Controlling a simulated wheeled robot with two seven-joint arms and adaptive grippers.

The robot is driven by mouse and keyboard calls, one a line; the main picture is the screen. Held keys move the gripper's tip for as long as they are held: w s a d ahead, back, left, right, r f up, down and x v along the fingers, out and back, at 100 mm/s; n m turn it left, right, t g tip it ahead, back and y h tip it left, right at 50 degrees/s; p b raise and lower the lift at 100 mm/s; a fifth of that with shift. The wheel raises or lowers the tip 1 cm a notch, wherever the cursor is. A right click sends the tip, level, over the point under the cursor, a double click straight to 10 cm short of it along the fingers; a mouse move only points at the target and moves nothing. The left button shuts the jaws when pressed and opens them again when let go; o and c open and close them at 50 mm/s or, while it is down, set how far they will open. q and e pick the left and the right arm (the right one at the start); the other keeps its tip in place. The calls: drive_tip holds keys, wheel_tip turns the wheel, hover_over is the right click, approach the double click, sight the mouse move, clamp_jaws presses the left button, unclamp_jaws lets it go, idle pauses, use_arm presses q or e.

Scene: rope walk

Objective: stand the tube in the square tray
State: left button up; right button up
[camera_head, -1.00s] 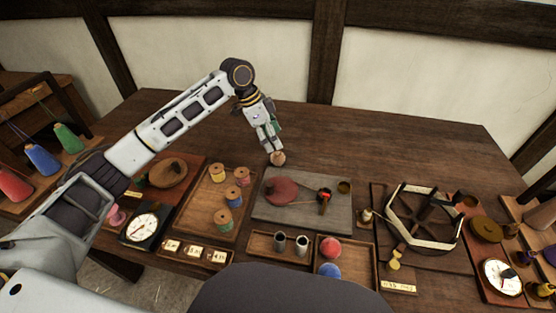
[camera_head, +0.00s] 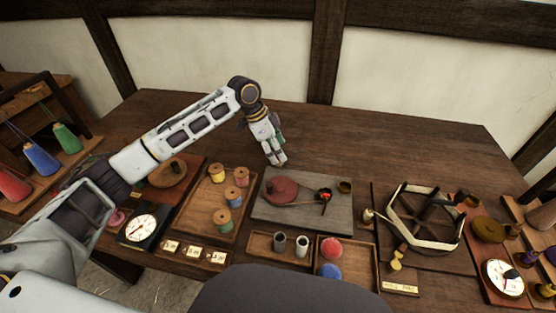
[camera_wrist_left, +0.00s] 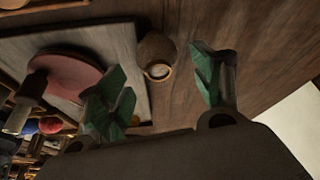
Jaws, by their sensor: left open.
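My left gripper (camera_head: 276,160) points down over the table just behind the grey board, its fingers apart. In the wrist view its green-padded fingers (camera_wrist_left: 162,92) are open, with a brown rounded piece with a pale round end (camera_wrist_left: 157,52) ahead of the gap, beside the board's edge. The fingers hide this piece in the head view, and I cannot tell whether it is the tube. Two grey tubes (camera_head: 280,241) (camera_head: 301,245) stand upright in a shallow wooden tray (camera_head: 259,250). The adjoining tray (camera_head: 364,266) holds a red ball (camera_head: 331,248) and a blue ball (camera_head: 330,271).
The grey board (camera_head: 290,214) carries a dark red disc (camera_head: 281,190). A tray of spools (camera_head: 203,205) and a dial (camera_head: 142,229) lie left. A wooden reel (camera_head: 425,215) stands right. The table's back right is clear.

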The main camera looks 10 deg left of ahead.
use_arm(q)
drive_tip(key=shift+x, duration=1.15)
drive_tip(key=c, duration=0.8)
drive_tip(key=shift+c, duration=1)
use_arm(e)
drive_tip(key=shift+w+a+r, duration=0.2)
drive_tip(key=shift+w+r, duration=0.4)
drive_tip(key=shift+w, duration=0.3)
use_arm(q)
drive_tip(key=shift+r, duration=0.85)
wheel_tip(320, 180, up, 7)
drive_tip(key=shift+p, duration=0.5)
drive_tip(key=shift+r, duration=0.7)
use_arm(e)
drive_tip(key=s+d+f, duration=0.2)
drive_tip(key=s, duration=0.1)
drive_tip(key=shift+d, duration=0.2)
